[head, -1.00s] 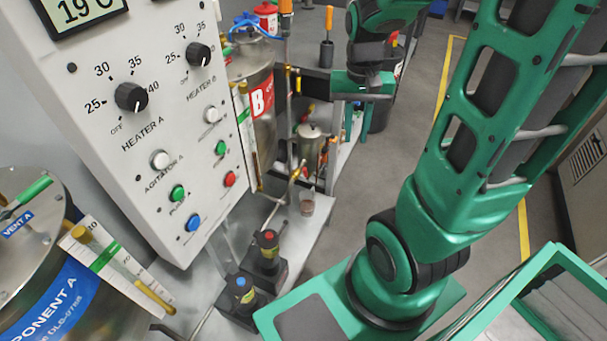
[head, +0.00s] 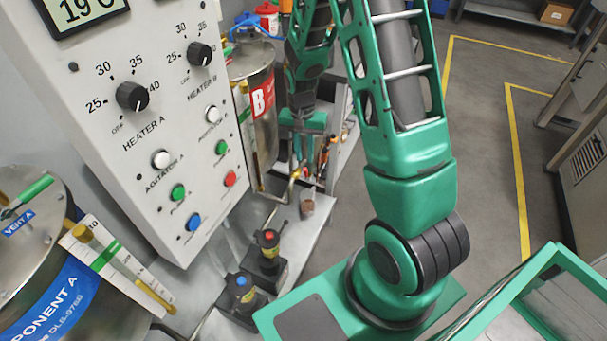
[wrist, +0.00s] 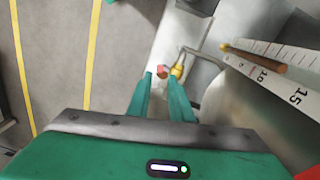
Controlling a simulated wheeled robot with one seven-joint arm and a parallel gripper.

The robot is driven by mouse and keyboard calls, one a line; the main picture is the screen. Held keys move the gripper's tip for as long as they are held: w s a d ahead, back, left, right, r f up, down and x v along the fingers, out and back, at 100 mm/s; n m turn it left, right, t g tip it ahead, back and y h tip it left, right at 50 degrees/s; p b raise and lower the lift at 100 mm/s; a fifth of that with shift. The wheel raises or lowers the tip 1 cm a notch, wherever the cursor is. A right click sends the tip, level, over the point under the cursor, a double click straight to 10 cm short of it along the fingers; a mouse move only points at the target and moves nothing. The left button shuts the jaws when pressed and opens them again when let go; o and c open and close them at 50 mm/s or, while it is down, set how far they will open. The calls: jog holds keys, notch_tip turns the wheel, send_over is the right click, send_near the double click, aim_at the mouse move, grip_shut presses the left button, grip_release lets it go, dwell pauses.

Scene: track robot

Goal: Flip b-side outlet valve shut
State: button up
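The b-side outlet valve (wrist: 178,70) shows in the wrist view as a small brass body with a red handle end (wrist: 162,71), on a pipe below tank B. In the head view, tank B (head: 262,115) carries a red B label, and its outlet pipe and brass fitting (head: 292,188) show low beside it. My gripper (wrist: 160,82) is open and empty, its two green fingers pointing toward the valve. The red handle end shows just beyond and between the fingertips; contact cannot be judged. In the head view my gripper (head: 304,158) is beside tank B, pointing down, and partly hides the valve.
The control panel (head: 150,100) and tank A (head: 35,230) stand at left. Two dark pumps (head: 268,255) sit on the metal bench. A level scale (wrist: 285,55) with a brass rod is close to the right in the wrist view. Open floor (head: 480,130) lies to the right.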

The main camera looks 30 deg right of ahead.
aim_at(306, 173)
jog(key=f, duration=0.9)
jog(key=shift+s+d+f, duration=0.15)
jog(key=shift+d+f, duration=0.05)
jog(key=shift+c, duration=0.2)
grip_shut()
